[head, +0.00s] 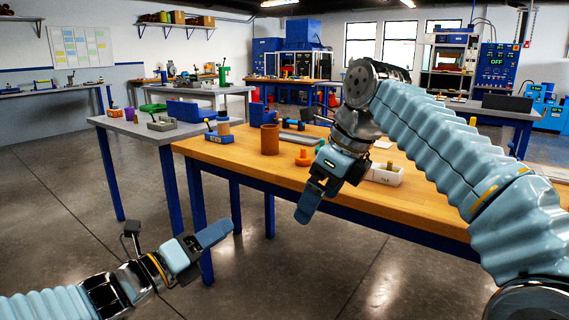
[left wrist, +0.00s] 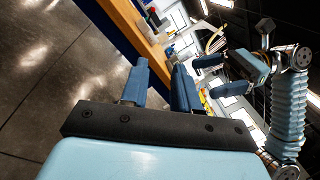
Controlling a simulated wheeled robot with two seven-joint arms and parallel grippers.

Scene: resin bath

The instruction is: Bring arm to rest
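My left gripper (head: 208,240) is low at the left in the head view, over bare floor in front of the tables, holding nothing. In the left wrist view its two fingers (left wrist: 158,75) stand apart with a clear gap. My right arm reaches in from the right in the head view, bent at the elbow. Its gripper (head: 312,196) hangs pointing down at the wooden table's front edge, empty. In the left wrist view the right gripper (left wrist: 206,76) shows two separated fingers. Part of the table top is hidden behind the right arm.
The wooden table (head: 225,157) carries a brown cylinder (head: 269,139), an orange knobbed part (head: 303,158) and a white bin (head: 384,173). A grey table (head: 130,127) with small tools stands at its left. The floor (head: 75,215) at the left is clear.

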